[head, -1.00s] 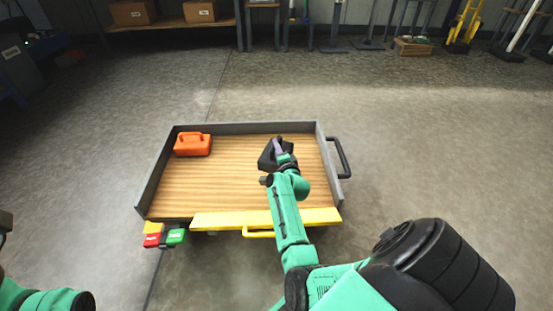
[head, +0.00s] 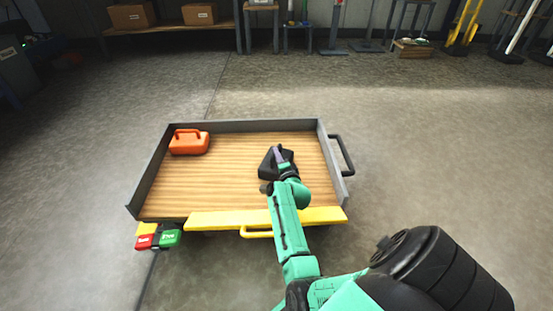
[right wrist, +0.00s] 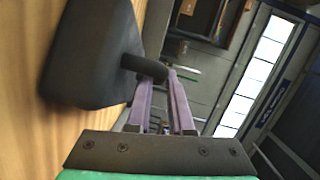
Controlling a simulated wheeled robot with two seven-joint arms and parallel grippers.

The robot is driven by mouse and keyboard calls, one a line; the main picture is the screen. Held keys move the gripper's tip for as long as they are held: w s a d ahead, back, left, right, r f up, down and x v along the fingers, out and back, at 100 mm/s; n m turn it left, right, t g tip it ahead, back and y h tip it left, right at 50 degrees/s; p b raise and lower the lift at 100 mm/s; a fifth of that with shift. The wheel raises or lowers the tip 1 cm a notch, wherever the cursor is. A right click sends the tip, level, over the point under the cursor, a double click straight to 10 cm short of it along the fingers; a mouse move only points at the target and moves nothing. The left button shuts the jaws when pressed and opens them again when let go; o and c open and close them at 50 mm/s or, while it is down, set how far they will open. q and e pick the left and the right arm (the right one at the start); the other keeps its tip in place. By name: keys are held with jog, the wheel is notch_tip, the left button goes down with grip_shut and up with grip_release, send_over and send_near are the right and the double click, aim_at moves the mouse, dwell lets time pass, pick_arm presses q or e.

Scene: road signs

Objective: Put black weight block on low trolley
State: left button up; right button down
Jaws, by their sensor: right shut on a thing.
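The black weight block (head: 268,168) is over the right part of the low trolley's wooden deck (head: 205,184). My right gripper (head: 279,155) is shut on its handle. In the right wrist view the block (right wrist: 88,55) fills the upper left beside the wood, and its dark handle bar runs between the purple fingers (right wrist: 161,80). The block is very close to the deck; I cannot tell whether it touches. My forearm and hand hide part of it. My left gripper is out of view.
An orange case (head: 189,144) stands in the trolley's far left corner. Grey walls and a yellow front edge (head: 222,219) bound the deck. Red, green and yellow blocks (head: 158,237) are at the near left corner. The deck's middle and left are clear.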

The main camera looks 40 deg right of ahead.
jog(key=c, duration=0.8)
grip_release()
jog(key=shift+r, duration=0.1)
